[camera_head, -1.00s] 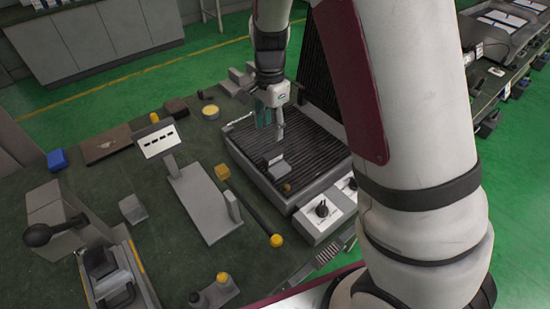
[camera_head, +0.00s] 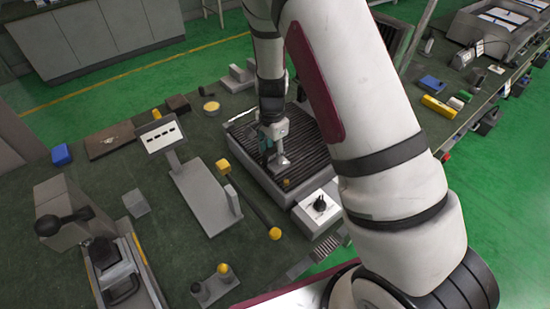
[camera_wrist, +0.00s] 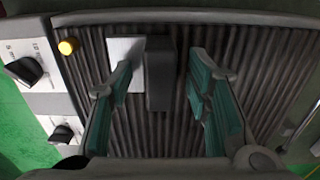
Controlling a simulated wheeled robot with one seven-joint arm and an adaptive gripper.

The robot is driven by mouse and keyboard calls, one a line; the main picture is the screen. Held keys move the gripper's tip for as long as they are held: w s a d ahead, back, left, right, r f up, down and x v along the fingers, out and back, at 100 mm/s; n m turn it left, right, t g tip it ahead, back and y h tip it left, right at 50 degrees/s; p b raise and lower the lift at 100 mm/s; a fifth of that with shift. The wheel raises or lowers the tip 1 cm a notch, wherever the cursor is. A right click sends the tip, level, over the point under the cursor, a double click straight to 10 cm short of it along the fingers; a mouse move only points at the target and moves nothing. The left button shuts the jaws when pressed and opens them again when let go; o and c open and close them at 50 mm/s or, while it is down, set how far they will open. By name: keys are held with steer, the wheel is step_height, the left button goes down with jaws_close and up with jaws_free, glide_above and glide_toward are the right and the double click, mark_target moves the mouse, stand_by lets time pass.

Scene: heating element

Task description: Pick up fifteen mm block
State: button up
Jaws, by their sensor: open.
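A grey block lies on the ribbed black heating plate (camera_head: 305,135). In the wrist view it shows a dark upright part (camera_wrist: 160,75) and a pale flat part (camera_wrist: 124,52) to its left. I cannot tell whether these are one piece or two, and no size marking is readable. In the head view the grey block (camera_head: 280,164) is just below my gripper (camera_head: 270,151). My gripper is open, with teal fingers on either side of the dark part in the wrist view (camera_wrist: 160,80). A gap shows at the right finger; the left finger overlaps the pale part.
A small yellow piece (camera_wrist: 68,46) sits at the plate's left corner in the wrist view. A white knob panel (camera_head: 317,208) adjoins the plate. A black rod with yellow ends (camera_head: 250,203), a grey stand (camera_head: 205,200) and a yellow disc (camera_head: 211,107) are on the green table.

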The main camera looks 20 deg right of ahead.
jaws_close()
stand_by(0.3)
